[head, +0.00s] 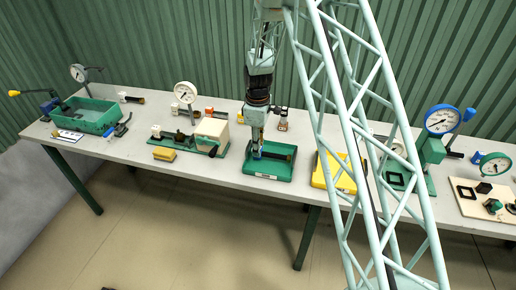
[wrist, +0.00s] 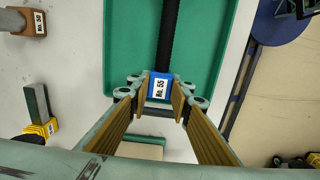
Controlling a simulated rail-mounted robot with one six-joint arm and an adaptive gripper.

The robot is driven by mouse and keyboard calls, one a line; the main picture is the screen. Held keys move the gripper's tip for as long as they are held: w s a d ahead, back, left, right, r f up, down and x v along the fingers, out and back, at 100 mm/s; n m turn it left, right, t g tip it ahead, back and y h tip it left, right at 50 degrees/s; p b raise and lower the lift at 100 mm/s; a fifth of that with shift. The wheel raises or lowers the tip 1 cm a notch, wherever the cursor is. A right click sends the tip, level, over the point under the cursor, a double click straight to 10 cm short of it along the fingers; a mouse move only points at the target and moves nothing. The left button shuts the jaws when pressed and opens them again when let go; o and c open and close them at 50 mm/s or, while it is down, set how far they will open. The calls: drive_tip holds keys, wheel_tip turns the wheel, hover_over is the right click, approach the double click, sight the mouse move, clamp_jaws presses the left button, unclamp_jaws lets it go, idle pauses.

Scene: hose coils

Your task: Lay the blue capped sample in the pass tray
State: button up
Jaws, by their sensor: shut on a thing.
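The blue capped sample is a dark ribbed hose piece (wrist: 169,38) with a blue cap (wrist: 159,87) labelled "No. 55". My gripper (wrist: 160,90) is shut on the blue cap, one finger on each side. In the head view my gripper (head: 257,153) points down at the left part of a green tray (head: 268,176) with a white label on its front. The sample (head: 280,154) lies level, stretching right across this tray. The tray floor also shows under it in the wrist view (wrist: 125,40). I cannot tell whether the sample touches the floor.
A yellow tray (head: 342,184) is to the right, partly behind my arm's lattice. A gauge fixture (head: 213,131) and a yellow block (head: 164,154) are to the left. A green basin (head: 92,117) is at the far left. Small labelled items (wrist: 38,22) stand beside the tray.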

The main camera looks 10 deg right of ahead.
drive_tip(key=shift+f, duration=0.3)
idle(0.7)
drive_tip(key=o, duration=1)
drive_tip(key=shift+r+p, duration=1.15)
drive_tip(key=shift+r, duration=2.85)
drive_tip(key=shift+r, duration=6)
